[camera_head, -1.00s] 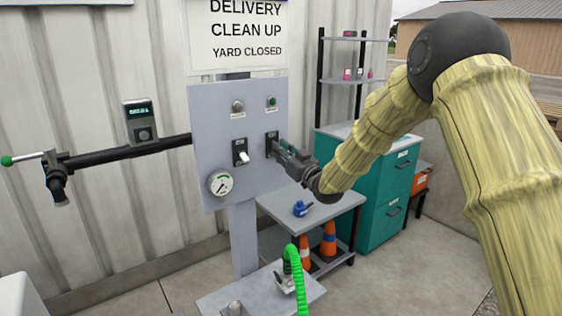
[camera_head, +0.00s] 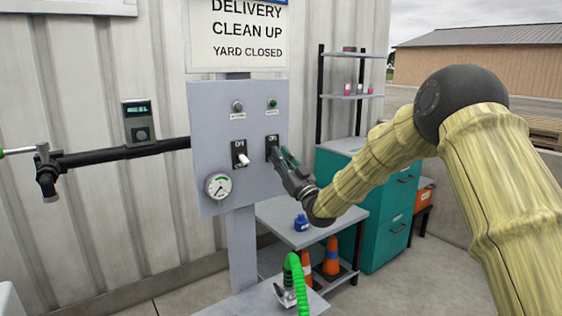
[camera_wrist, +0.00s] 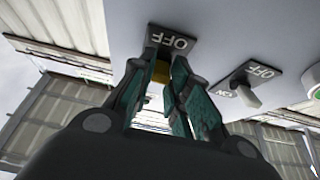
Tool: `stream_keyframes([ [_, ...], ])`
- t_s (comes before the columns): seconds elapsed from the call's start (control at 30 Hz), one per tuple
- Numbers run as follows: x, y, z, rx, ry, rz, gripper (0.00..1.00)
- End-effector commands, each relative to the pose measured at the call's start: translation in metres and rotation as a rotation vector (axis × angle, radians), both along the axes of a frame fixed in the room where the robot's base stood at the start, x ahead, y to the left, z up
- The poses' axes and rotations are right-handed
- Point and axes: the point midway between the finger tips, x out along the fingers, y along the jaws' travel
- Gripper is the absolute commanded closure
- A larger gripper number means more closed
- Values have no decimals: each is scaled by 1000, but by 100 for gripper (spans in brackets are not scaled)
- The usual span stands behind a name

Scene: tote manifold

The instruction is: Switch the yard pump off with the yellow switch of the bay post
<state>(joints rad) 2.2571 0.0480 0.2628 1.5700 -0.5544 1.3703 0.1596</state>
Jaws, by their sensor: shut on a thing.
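The grey panel of the bay post (camera_head: 215,130) stands ahead with two switch plates. The yellow switch (camera_wrist: 160,73) shows in the wrist view between my fingertips, on the black plate marked OFF (camera_wrist: 172,42). In the head view its plate (camera_head: 271,142) is at the panel's right, and my fingers hide the lever. My gripper (camera_head: 278,154) is shut on the yellow switch, and its fingers (camera_wrist: 158,78) flank it in the wrist view. A white switch (camera_head: 243,160) is on the left plate and also shows in the wrist view (camera_wrist: 245,96).
Above the switches are a grey lamp (camera_head: 237,106) and a green lamp (camera_head: 272,103). A gauge (camera_head: 218,187) is below left. A cart with a blue item (camera_head: 301,223), a green hose (camera_head: 297,280) and a teal cabinet (camera_head: 388,225) stand below and right.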

Motion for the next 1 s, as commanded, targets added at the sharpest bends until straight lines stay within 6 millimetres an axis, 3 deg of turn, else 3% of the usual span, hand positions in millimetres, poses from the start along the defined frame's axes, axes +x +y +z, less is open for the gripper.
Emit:
stream_keyframes([
  [0.33, 0, -1, 0, 2, -1, -2, 100],
  [0.37, 0, -1, 0, 2, -1, -2, 79],
  [0.47, 0, -1, 0, 2, -1, -1, 61],
  [0.83, -1, -2, -1, 1, -1, 0, 61],
  [1.0, -13, -11, -10, 0, 0, -1, 61],
])
